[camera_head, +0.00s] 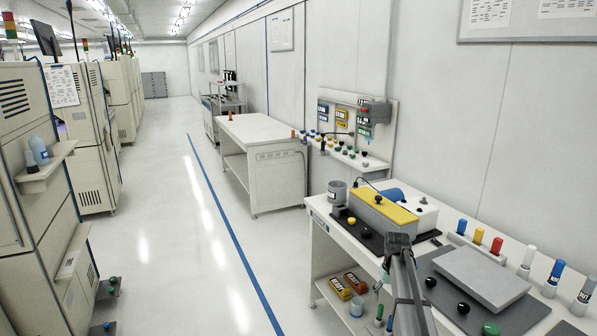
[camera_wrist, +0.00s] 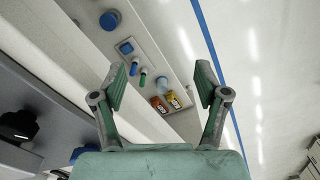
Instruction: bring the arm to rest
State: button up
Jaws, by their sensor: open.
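My gripper (camera_wrist: 162,84) shows in the wrist view with its two fingers spread wide apart. Nothing is between its pads, and it is empty. In the head view a grey part of my arm (camera_head: 405,283) rises at the lower right, in front of the near workbench (camera_head: 318,212). The fingers cannot be made out there.
On the near bench are a yellow-topped unit (camera_head: 384,208), a grey plate (camera_head: 480,274), black knobs and several coloured bottles on the right. A white bench (camera_head: 257,130) stands farther back. The aisle floor (camera_head: 170,225) with its blue line is clear. Machines line the left.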

jog(key=s+a+f, duration=0.5)
jog(key=s, duration=0.6)
jog(key=s+a+f, duration=0.5)
jog(key=s, duration=0.5)
jog(key=s+a+f, duration=0.5)
jog(key=s, duration=0.6)
jog(key=s+f+g, duration=0.3)
jog(key=s+f, duration=0.6)
jog(key=s, duration=0.5)
jog(key=s+f+g, duration=0.3)
jog(key=s+f, duration=0.6)
jog(key=s, duration=0.4)
jog(key=shift+s+f+n+g, duration=0.3)
jog(key=shift+s+g, duration=0.1)
jog(key=shift+d, duration=0.1)
